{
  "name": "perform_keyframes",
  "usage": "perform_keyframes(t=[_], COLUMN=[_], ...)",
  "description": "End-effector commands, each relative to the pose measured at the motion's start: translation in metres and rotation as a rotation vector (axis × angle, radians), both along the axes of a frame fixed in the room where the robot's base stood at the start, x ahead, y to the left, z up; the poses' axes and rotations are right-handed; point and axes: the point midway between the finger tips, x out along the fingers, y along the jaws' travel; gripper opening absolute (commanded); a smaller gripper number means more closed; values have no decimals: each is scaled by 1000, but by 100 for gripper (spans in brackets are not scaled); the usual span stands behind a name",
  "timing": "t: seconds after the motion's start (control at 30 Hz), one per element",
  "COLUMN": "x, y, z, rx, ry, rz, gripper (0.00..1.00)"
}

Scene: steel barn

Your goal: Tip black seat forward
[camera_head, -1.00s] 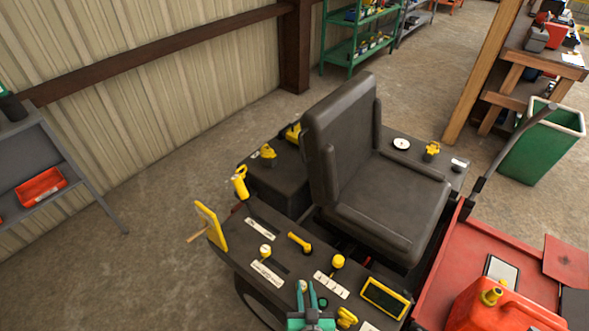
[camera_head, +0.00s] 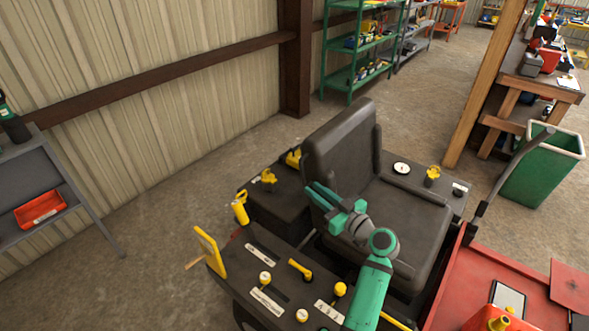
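The black seat (camera_head: 345,150) stands upright on the mower-like machine, its backrest on the left and its cushion (camera_head: 385,215) on the right. My green gripper (camera_head: 314,193) shows in front of the lower left edge of the backrest, with its fingers pointing left and up. Two fingers show with a gap between them, and nothing is seen in the gap. I cannot tell whether the fingers touch the seat. My wrist and forearm cover part of the cushion's front left side.
Yellow-topped levers (camera_head: 265,278) and knobs stand on the left console. A yellow plate (camera_head: 210,252) sticks out at its left end. A red deck (camera_head: 455,285) lies at lower right, and a green bin (camera_head: 540,170) stands beyond.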

Motion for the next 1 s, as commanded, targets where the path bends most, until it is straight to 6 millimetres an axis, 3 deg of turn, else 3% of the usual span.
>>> perform_keyframes(t=[0.1,0.2,0.7,1.0], x=[5,8,64,83], y=[-2,0,53,70], z=[18,22,22,22], rx=[-7,-9,-9,-9], ry=[-29,-37,-36,-37], rz=[28,36,36,34], gripper=[18,18,18,18])
